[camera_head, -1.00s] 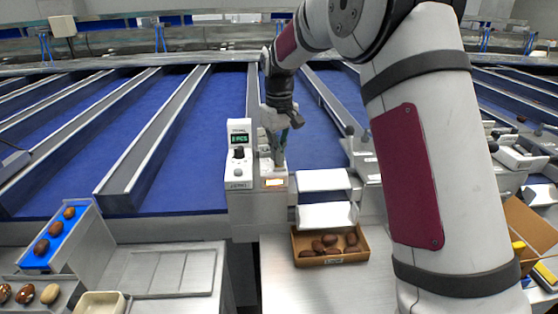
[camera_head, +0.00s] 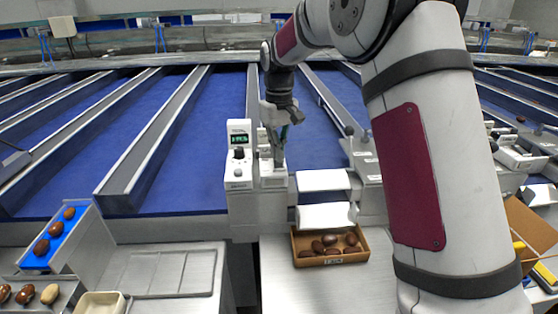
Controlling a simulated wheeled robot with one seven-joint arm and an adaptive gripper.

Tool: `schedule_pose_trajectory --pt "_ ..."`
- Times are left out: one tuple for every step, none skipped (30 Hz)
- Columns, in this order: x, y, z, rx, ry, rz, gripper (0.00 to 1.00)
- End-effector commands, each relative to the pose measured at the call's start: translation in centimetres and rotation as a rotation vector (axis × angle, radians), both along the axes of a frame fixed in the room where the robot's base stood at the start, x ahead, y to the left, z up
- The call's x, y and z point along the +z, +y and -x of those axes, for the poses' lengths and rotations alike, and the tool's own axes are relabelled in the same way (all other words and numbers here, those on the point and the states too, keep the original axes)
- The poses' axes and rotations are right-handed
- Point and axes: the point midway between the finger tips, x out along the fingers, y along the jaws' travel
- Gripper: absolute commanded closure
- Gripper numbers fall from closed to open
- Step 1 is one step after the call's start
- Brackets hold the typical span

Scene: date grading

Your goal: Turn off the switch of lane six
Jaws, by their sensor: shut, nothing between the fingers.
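A white control box (camera_head: 239,155) with a small green display and a dark knob stands at the front end of the lanes, in the middle of the view. Beside it on the right is a lower switch unit (camera_head: 273,183), whose front panel shows no lit lamp. My gripper (camera_head: 278,160) is shut and empty, pointing down over the switch unit. Its fingertips are at or just above the top of the unit; I cannot tell whether they touch. The gripper hides the switch itself, and the lane label is too small to read.
A blue sample tray (camera_head: 62,236) with dates is at left, near a flat metal tray (camera_head: 160,271). My arm covers the right middle. Blue lanes with metal dividers lie behind.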

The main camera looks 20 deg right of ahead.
Motion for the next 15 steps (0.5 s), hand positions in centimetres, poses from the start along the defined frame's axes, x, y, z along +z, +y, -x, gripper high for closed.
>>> schedule_pose_trajectory --pt "0.4 0.0 0.0 0.0 0.0 0.0 1.0" --pt "0.7 0.0 0.0 0.0 0.0 0.0 1.0" --pt "0.9 0.0 0.0 0.0 -0.001 0.0 1.0" --pt "1.2 0.0 0.0 0.0 -0.002 -0.001 1.0" --pt "1.4 0.0 0.0 0.0 -0.002 -0.001 1.0" --pt "1.7 0.0 0.0 0.0 -0.001 0.0 1.0" --pt "1.9 0.0 0.0 0.0 -0.001 0.0 1.0" --pt "2.1 0.0 0.0 0.0 -0.001 0.0 1.0" --pt "2.4 0.0 0.0 0.0 -0.002 -0.001 1.0" --pt "2.6 0.0 0.0 0.0 -0.002 -0.001 1.0" --pt "2.9 0.0 0.0 0.0 -0.002 -0.001 1.0" --pt "3.2 0.0 0.0 0.0 -0.002 -0.001 1.0" --pt "3.4 0.0 0.0 0.0 -0.001 0.0 1.0" --pt "3.6 0.0 0.0 0.0 -0.002 -0.001 1.0" --pt "3.9 0.0 0.0 0.0 -0.002 -0.001 1.0"
